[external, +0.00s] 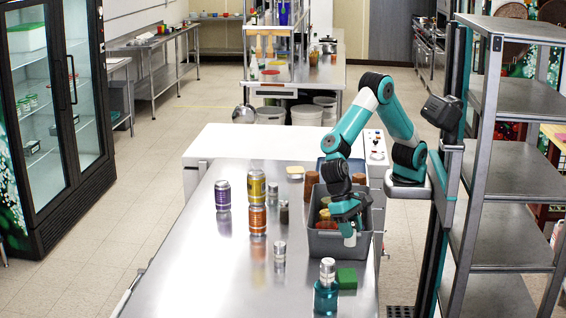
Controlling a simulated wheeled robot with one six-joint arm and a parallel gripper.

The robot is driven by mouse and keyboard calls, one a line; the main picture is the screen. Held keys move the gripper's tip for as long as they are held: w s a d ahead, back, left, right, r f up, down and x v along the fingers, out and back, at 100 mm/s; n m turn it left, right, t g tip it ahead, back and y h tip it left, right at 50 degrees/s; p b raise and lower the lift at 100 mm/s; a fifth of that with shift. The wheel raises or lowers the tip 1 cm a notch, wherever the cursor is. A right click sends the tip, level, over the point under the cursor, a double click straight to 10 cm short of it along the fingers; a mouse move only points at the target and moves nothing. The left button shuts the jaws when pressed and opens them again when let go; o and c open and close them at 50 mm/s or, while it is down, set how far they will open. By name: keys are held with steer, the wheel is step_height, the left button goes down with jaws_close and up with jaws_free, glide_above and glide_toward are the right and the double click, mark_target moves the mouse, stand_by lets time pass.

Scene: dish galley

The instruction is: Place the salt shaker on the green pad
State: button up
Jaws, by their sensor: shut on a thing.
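My gripper (348,218) points down over the right front part of a grey bin (325,243). It is shut on a small pale object (350,240) that is mostly hidden by the fingers, so I cannot tell if it is the salt shaker. The green pad (347,278) lies bare on the steel table, in front of the bin and below my gripper in the picture. A small silver-capped shaker (280,251) stands upright left of the bin. Another silver-topped shaker (273,192) stands farther back, near a dark shaker (284,213). Their contents are too small to tell.
A blue bottle (326,296) with a silver top stands just left of the pad. Purple (223,195), yellow (257,187) and orange (257,220) cans stand to the left. A brown jar (312,184) is behind the bin. The table's left front is clear. A metal shelf (512,180) stands at right.

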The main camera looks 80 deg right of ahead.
step_height(320, 180, down, 10)
steer(key=shift+f+p, duration=0.25)
steer(key=shift+p, duration=0.3)
steer(key=shift+f, duration=0.15)
steer(key=o, duration=0.9)
steer(key=shift+o, duration=0.3)
steer(key=b+v, duration=0.2)
steer(key=v, duration=1)
steer(key=shift+w+d, duration=0.1)
